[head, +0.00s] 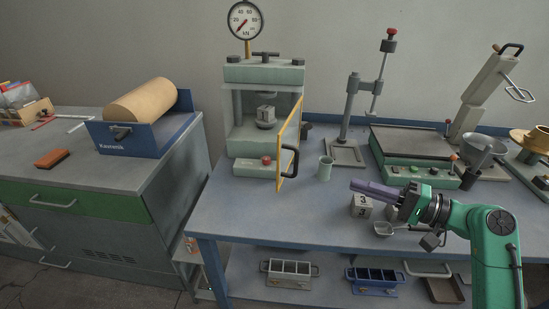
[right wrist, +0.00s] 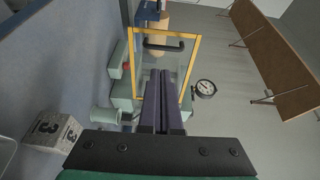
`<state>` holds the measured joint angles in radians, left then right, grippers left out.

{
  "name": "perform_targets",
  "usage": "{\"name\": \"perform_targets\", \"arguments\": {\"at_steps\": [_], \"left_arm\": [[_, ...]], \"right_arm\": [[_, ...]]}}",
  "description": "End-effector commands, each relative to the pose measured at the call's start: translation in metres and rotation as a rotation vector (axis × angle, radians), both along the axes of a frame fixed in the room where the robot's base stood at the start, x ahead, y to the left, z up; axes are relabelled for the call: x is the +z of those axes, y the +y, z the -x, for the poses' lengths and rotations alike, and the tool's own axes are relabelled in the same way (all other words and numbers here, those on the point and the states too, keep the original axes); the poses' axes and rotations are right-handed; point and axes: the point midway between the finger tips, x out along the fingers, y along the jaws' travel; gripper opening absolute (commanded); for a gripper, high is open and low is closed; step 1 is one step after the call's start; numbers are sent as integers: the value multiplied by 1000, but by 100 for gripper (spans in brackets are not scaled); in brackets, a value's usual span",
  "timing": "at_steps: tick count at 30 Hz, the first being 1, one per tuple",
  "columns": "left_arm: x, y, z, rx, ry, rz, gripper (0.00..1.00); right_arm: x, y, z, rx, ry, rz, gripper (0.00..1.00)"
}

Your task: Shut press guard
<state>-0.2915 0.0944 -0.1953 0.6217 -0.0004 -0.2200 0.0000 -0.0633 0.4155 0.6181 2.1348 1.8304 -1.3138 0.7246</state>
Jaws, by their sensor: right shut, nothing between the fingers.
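The press (head: 263,74) is a pale green frame on the blue bench, with a round gauge on top. Its guard (head: 279,165) is a clear panel in a yellow frame, swung outward from the press front and seen nearly edge-on. A black handle (head: 290,161) sits on the guard. In the right wrist view the guard (right wrist: 194,65) and its handle (right wrist: 168,46) show beyond the fingers. My right gripper (head: 353,186) is shut and empty, right of the guard and apart from it. Its fingers (right wrist: 163,73) point toward the guard. My left gripper is not in view.
A grey-green cup (head: 325,169) stands between the guard and my right gripper. A stand (head: 346,149) and a green-fronted machine (head: 416,172) are behind. The bench front near the guard is clear.

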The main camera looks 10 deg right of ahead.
Motion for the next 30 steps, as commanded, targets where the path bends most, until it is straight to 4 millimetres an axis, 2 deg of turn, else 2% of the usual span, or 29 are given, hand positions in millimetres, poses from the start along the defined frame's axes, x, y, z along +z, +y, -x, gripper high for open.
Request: {"name": "perform_targets", "arguments": {"at_steps": [4,9,12,21,25,30], "left_arm": [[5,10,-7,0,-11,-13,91],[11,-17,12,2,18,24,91],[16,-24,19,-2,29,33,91],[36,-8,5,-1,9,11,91],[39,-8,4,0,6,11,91],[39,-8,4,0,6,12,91]], "right_arm": [[5,6,-5,3,-2,-16,0],[6,32,-24,4,-3,-16,0],[6,50,-38,5,-3,-15,0],[4,99,-75,4,-2,-15,0],[2,109,-83,2,-3,-13,0],[0,111,-85,2,-3,-10,0]]}}
